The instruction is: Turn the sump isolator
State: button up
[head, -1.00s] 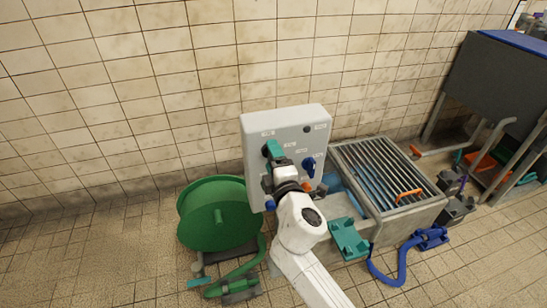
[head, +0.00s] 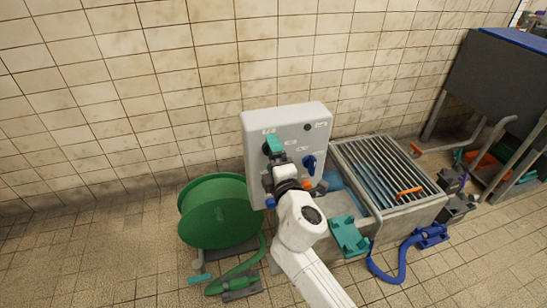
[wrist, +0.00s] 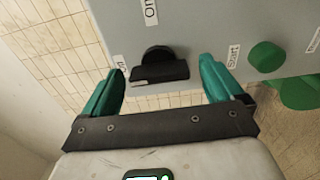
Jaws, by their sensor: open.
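A grey control panel (head: 285,122) stands against the tiled wall. In the wrist view, a black rotary knob (wrist: 160,66) sits on the panel, with its flat grip lying across the picture and labels around it, one reading "On". The labels do not show which knob is the sump isolator. My gripper (wrist: 161,68) is open, its teal fingers on either side of the black knob with a visible gap on each side. In the head view my gripper (head: 272,147) is at the panel's left part and largely hides this knob.
A blue knob (head: 309,164) is on the panel's right. A green button (wrist: 266,56) labelled "Start" is right of the black knob. A green hose reel (head: 215,205) stands left, a grated sump (head: 385,175) right. A blue hose (head: 385,276) lies on the floor.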

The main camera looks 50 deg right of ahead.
jog(key=b+v, duration=0.2)
jog(key=v, duration=0.8)
jog(key=shift+s+a, duration=0.25)
jog(key=shift+s, duration=0.1)
dwell(0.3)
